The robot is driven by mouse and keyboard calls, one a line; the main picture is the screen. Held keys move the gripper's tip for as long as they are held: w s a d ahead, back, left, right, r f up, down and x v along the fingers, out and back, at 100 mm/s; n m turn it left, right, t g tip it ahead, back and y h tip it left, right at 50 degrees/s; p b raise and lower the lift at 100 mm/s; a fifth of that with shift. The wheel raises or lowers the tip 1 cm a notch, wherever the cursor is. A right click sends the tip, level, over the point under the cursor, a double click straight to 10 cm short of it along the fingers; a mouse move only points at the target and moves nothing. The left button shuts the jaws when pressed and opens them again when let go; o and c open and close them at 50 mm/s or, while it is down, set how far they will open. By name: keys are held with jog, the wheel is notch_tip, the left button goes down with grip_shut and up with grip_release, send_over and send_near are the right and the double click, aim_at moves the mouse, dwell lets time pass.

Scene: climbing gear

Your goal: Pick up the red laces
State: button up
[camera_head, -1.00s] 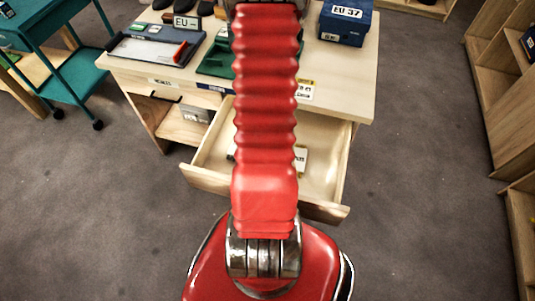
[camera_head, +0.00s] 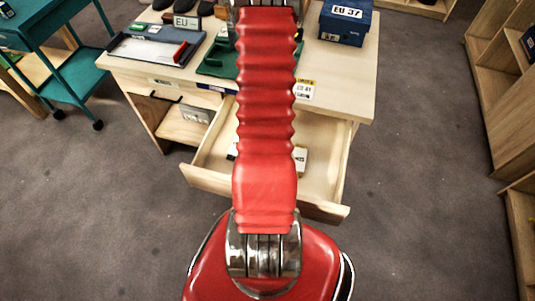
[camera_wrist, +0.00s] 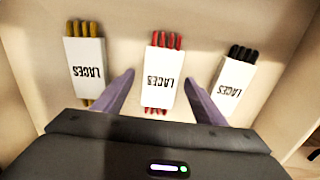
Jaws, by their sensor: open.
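The red laces (camera_wrist: 161,76) are in a white sleeve marked LACES, with red ends showing at its top and bottom. They lie in the drawer, in the middle of the wrist view. My gripper (camera_wrist: 160,84) is open, with one purple finger on each side of the red laces' sleeve. Both fingers look apart from it, and I cannot tell the height gap. In the head view my red arm hides the gripper and the red laces.
Yellow laces (camera_wrist: 86,66) lie to the left and black laces (camera_wrist: 234,80) to the right, each in a white sleeve. The open drawer (camera_head: 212,178) has wooden walls around them. The desk top (camera_head: 345,85) with a blue EU 37 box (camera_head: 345,24) is above.

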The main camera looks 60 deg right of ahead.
jog(key=c, duration=1.1)
jog(key=shift+r, duration=0.1)
jog(key=shift+r, duration=4.95)
